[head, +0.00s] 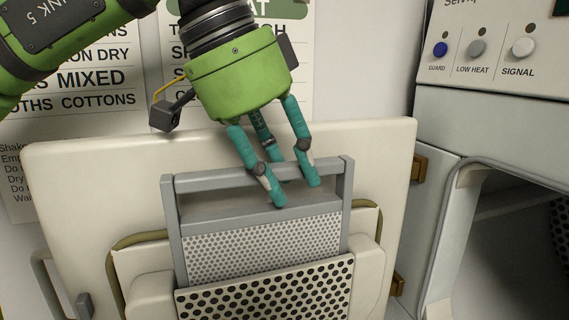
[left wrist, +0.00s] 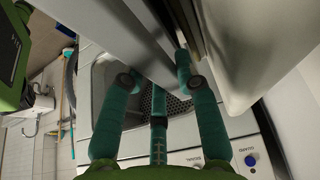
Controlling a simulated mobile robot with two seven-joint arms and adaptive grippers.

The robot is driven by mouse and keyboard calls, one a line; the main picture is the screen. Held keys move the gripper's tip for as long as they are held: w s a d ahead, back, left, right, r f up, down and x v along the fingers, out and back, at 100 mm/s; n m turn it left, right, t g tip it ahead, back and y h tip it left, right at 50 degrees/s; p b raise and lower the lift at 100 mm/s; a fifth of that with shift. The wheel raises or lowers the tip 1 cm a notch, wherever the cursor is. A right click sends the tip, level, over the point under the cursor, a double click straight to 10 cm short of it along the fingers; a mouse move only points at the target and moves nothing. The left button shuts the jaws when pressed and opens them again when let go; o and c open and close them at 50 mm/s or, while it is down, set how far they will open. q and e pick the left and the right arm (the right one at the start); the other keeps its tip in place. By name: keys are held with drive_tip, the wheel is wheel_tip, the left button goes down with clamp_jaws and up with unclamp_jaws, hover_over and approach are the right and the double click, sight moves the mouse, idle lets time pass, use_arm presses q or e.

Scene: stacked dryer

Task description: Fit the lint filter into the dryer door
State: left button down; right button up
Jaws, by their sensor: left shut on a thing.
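The lint filter is a grey frame with a fine perforated mesh (head: 265,247), upright in the head view. Its lower part is hidden behind a cover with large dark holes (head: 265,290) on the inner side of the cream dryer door (head: 75,185). The filter's top bar and upper mesh stand above this cover. My left gripper (head: 297,191) comes down from above, its teal fingers shut on the filter's top bar. In the left wrist view the fingers (left wrist: 158,72) close around a grey bar. How deep the filter sits is hidden. My right gripper is not in view.
The dryer opening (head: 510,240) is at the right, beside the door's brass-coloured hinges (head: 418,168). Above it is a panel with GUARD, LOW HEAT and SIGNAL buttons (head: 481,48). Printed signs (head: 95,75) hang on the wall behind the door. A grey handle (head: 45,285) is at the door's left edge.

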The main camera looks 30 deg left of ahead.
use_arm(q)
drive_tip(key=shift+f, duration=0.45)
drive_tip(key=c, duration=0.8)
unclamp_jaws()
drive_tip(key=shift+c, duration=0.2)
drive_tip(key=shift+r, duration=0.1)
